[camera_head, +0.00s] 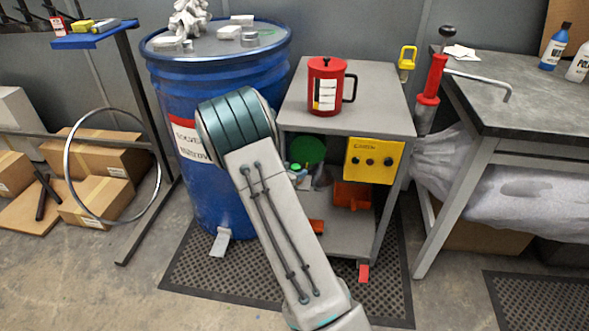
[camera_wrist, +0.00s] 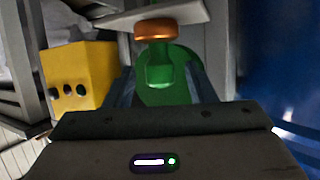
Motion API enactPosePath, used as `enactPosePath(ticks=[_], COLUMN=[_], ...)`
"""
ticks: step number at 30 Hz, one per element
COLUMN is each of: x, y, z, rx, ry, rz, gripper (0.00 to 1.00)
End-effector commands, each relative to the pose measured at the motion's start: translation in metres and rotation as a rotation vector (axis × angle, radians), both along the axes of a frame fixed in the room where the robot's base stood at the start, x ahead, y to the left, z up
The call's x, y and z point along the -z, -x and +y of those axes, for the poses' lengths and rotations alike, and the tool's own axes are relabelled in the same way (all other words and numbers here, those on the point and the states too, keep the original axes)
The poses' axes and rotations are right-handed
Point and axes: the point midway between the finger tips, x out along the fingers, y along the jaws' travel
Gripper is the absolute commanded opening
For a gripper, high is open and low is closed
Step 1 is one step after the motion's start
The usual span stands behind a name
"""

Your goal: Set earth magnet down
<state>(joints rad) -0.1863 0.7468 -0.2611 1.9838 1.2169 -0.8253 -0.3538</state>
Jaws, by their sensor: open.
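A green piece with a copper-orange disc at one end, which looks like the earth magnet (camera_wrist: 160,77), is in the middle of the wrist view. A larger green disc shows behind it. My gripper (camera_wrist: 158,68) is open, with one finger on each side of the green piece; I cannot tell whether they touch it. The copper-orange end lies close to a pale grey plate (camera_wrist: 135,21). In the head view a green disc (camera_head: 308,150) shows under the cart top beside my arm, which hides my gripper there.
A grey cart (camera_head: 377,90) carries a red canister (camera_head: 327,88) on top and a yellow control box (camera_head: 371,160) on its side. A blue drum (camera_head: 180,90) stands close to the left. A workbench (camera_head: 515,100) is at the right. Orange parts (camera_head: 350,193) sit inside the cart.

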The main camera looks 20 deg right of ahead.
Motion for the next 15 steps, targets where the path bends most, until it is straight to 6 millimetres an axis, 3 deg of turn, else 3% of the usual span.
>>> enactPosePath(ticks=[9,15], x=[-0.029,-0.038], y=[0.035,0.048], z=[0.054,0.073], rx=[-0.004,-0.003], ry=[-0.002,-0.001], rz=[-0.001,-0.001], gripper=[0.5,0.5])
